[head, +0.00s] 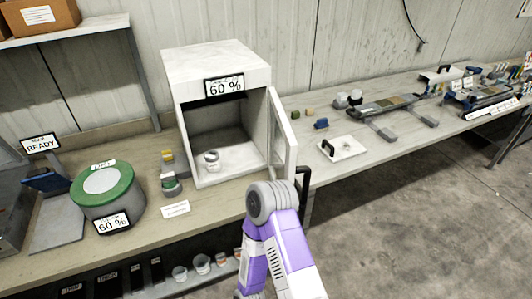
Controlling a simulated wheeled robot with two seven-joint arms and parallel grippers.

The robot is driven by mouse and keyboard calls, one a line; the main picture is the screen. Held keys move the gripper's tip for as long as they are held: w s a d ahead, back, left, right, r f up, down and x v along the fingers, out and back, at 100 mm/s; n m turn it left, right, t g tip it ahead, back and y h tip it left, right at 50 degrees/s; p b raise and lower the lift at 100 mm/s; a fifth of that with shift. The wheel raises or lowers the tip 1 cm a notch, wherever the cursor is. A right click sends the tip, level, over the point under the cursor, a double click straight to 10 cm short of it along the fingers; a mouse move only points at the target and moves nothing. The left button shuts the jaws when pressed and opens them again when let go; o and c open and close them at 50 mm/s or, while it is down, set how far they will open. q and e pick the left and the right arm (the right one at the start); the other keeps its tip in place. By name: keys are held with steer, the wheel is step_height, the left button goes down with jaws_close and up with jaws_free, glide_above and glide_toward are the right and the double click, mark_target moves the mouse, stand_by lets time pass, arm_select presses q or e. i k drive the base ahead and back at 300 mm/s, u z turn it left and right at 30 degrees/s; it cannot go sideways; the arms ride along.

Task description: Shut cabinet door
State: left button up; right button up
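The white cabinet (215,66) stands on the bench with a "60 %" sign (224,87) on its upper front. Its door (283,138) stands open, swung out on the right side, so the inside shows. A dark handle (305,192) is on the door's outer side, low and toward its free edge. A small pale container (211,160) sits inside on the cabinet floor. One of my arms, purple and white with a grey ridged end, rises from the bottom and covers the area just below the door. I see no gripper fingers; contact with the door cannot be told.
A green-lidded round device (102,187) and small items stand left of the cabinet. A white plate with a black handle (342,147) lies to the right on the bench (345,185). Small blocks and racks sit farther right. Cups (201,264) stand on a lower shelf. Floor at right is clear.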

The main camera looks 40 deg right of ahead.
mark_target(282, 155)
steer(key=u, duration=1.75)
steer(key=k, duration=1.3)
steer(key=z, duration=2.55)
steer(key=i, duration=0.8)
steer(key=u, duration=0.3)
